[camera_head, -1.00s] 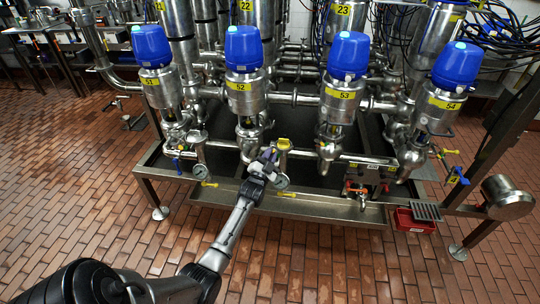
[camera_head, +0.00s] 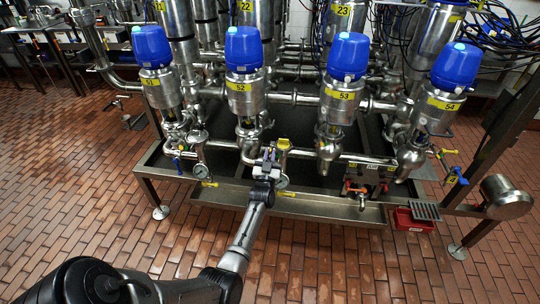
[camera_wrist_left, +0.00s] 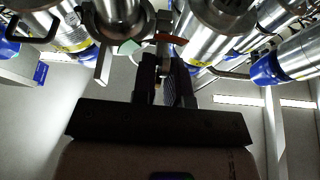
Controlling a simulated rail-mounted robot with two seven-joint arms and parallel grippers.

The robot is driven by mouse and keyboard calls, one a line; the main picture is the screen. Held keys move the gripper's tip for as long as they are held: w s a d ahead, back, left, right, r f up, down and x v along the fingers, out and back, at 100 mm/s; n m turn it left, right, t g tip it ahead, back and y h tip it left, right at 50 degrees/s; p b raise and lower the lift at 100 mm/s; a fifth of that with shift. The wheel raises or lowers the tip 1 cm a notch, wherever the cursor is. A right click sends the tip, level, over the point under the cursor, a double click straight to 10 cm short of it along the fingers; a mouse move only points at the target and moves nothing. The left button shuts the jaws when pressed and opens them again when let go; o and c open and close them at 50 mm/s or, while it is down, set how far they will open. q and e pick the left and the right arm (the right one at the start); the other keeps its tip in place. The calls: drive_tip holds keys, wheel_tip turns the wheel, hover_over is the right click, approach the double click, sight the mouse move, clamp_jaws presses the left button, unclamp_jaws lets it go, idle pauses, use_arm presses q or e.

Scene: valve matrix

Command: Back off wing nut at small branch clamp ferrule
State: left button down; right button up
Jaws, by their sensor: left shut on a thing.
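My left gripper (camera_head: 268,157) reaches up to the small pipework below valve 52 (camera_head: 245,90), left of a yellow-handled fitting (camera_head: 284,144). In the left wrist view my left gripper (camera_wrist_left: 165,62) has its dark fingers close together on a small metal piece, which appears to be the wing nut (camera_wrist_left: 163,60). The fingers hide most of it. A small clamp fitting on the branch (camera_wrist_left: 163,22) sits just beyond the fingertips, with a reddish lever (camera_wrist_left: 172,39) beside it. My right gripper is not in view.
A pressure gauge (camera_head: 282,181) hangs right beside my left gripper, and another gauge (camera_head: 200,171) is farther left. The steel drip tray edge (camera_head: 320,208) runs below. A red bin (camera_head: 413,221) is at the right. The brick floor in front is clear.

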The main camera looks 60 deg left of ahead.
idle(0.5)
use_arm(q)
drive_tip(key=c, duration=1.3)
unclamp_jaws()
drive_tip(key=shift+o, duration=0.2)
drive_tip(key=shift+d, duration=0.1)
drive_tip(key=shift+s+d+f, duration=0.15)
drive_tip(key=shift+s+d, duration=0.05)
drive_tip(key=shift+s, duration=0.05)
drive_tip(key=p+v, duration=0.3)
drive_tip(key=v, duration=1)
drive_tip(key=shift+w+f, duration=0.1)
